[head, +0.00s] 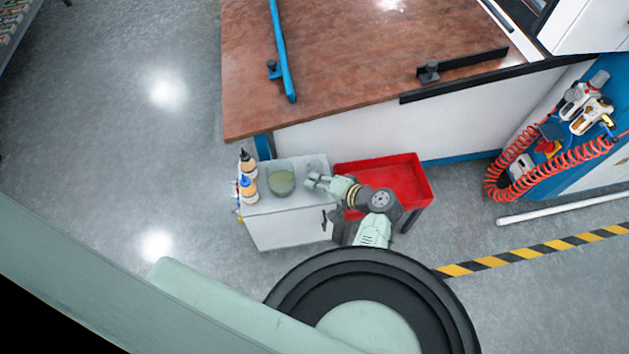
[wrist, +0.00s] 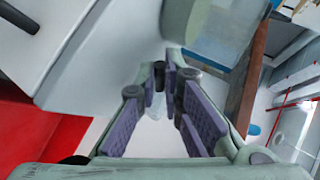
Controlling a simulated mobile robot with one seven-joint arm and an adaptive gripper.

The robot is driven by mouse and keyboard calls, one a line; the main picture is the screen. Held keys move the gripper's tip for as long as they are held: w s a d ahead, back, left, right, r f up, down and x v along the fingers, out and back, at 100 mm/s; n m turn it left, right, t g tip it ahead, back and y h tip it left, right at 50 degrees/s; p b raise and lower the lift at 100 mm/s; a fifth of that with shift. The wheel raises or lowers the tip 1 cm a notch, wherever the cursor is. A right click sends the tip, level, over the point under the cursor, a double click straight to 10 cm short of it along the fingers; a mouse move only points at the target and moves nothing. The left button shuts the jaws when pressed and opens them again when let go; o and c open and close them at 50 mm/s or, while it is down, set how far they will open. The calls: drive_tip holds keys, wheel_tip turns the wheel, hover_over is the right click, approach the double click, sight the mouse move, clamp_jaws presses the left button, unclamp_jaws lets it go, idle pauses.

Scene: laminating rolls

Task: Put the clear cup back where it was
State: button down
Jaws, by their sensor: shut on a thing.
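My gripper (head: 314,180) is over the right side of the top of a small white cabinet (head: 262,205), its fingers pointing left. In the wrist view its fingers (wrist: 165,85) are close together, with a pale, see-through shape between them, which I take to be the clear cup (wrist: 156,106). In the head view a faint, clear shape (head: 316,164) shows just behind the fingertips. The cup's outline is hard to make out, and I cannot tell whether its base touches the cabinet top.
A round green container (head: 281,182) stands left of my gripper on the cabinet. A red tray (head: 412,178) is to the right. A large brown-topped table (head: 345,75) stands behind.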

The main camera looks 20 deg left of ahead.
drive_tip(key=shift+f, duration=0.1)
drive_tip(key=c, duration=1.7)
unclamp_jaws()
drive_tip(key=shift+d+r, duration=0.15)
drive_tip(key=shift+r, duration=0.15)
drive_tip(key=v, duration=1.1)
drive_tip(key=shift+s+d+r+b, duration=0.15)
drive_tip(key=shift+d+r+b, duration=0.05)
drive_tip(key=shift+d+b, duration=0.15)
